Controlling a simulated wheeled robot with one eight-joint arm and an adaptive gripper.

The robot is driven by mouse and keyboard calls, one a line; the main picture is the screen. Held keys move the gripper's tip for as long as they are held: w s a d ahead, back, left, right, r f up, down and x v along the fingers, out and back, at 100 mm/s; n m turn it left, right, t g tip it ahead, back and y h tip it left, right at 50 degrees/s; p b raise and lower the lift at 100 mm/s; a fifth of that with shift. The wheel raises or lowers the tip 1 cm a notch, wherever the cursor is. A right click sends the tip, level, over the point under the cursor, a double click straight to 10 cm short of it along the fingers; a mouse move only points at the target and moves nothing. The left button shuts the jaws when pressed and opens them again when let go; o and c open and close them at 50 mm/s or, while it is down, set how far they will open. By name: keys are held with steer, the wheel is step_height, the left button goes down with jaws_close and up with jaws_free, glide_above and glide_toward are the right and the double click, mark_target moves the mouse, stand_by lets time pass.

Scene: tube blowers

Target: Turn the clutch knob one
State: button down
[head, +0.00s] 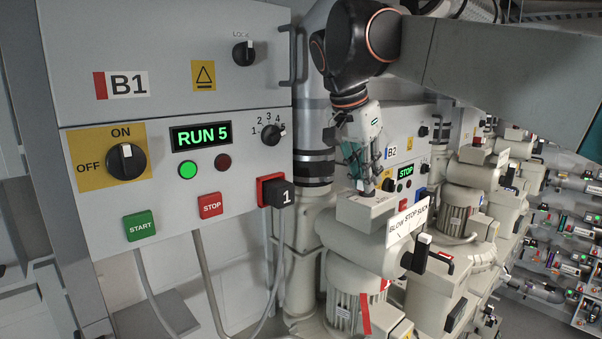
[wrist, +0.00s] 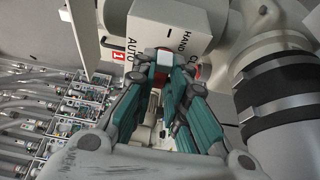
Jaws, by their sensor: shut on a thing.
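My gripper (head: 366,186) points down over the top of a pale box (head: 352,209) on the nearest blower machine. In the wrist view, my gripper (wrist: 164,72) has its teal fingers closed together at the box's face. The clutch knob (wrist: 162,56) sits between the fingertips, with only a small pale and red part showing. Its exact pointing direction is hard to tell.
The B1 panel (head: 255,119) at left reads RUN 5, with a lit green lamp (head: 188,169). A BLOW STOP SUCK sign (head: 407,221) and a black-handled lever (head: 412,262) stand close to the right of the box. A thick pipe with black bands (wrist: 277,90) runs close by.

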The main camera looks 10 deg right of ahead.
stand_by(0.4)
steer(key=c, duration=1.6)
jaws_free()
steer(key=shift+a, duration=0.1)
steer(key=v, duration=1.2)
